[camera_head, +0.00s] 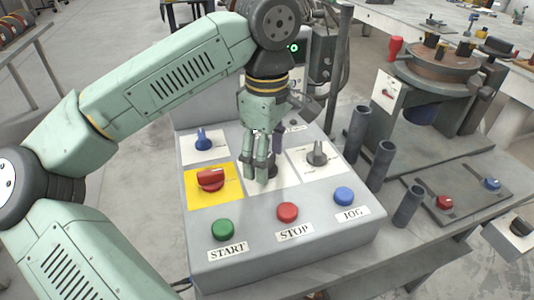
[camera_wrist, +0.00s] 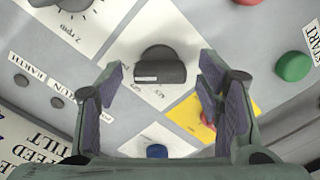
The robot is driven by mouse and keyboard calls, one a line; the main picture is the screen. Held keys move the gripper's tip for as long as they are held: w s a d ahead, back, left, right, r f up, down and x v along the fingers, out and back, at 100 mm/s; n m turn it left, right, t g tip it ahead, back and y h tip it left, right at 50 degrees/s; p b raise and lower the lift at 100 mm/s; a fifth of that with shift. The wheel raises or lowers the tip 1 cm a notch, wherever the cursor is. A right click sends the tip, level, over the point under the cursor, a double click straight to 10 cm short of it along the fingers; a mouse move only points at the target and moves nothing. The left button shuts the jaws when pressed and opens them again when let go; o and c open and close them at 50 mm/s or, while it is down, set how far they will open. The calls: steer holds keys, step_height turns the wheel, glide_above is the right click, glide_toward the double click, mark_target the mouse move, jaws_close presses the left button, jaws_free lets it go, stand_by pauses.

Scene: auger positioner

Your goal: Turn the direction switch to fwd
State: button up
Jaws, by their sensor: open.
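A black knob on a white plate, which appears to be the direction switch (camera_wrist: 160,66), sits on the sloped grey panel. In the wrist view it lies between and slightly beyond the fingertips. Its small labels are not readable, so I cannot confirm its setting. My gripper (camera_head: 261,172) points down over the middle of the panel and partly hides this knob in the head view. In the wrist view my gripper (camera_wrist: 162,82) is open, with one finger on each side of the knob and a visible gap to both sides.
The grey control box (camera_head: 300,258) also bears a blue knob (camera_head: 203,141), a red switch (camera_head: 210,179) on a yellow plate, a grey knob (camera_head: 317,155), and START (camera_head: 222,230), STOP (camera_head: 288,211) and JOG (camera_head: 344,195) buttons. Dark upright tubes (camera_head: 381,160) stand to its right.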

step_height(320, 180, up, 12)
stand_by(0.6)
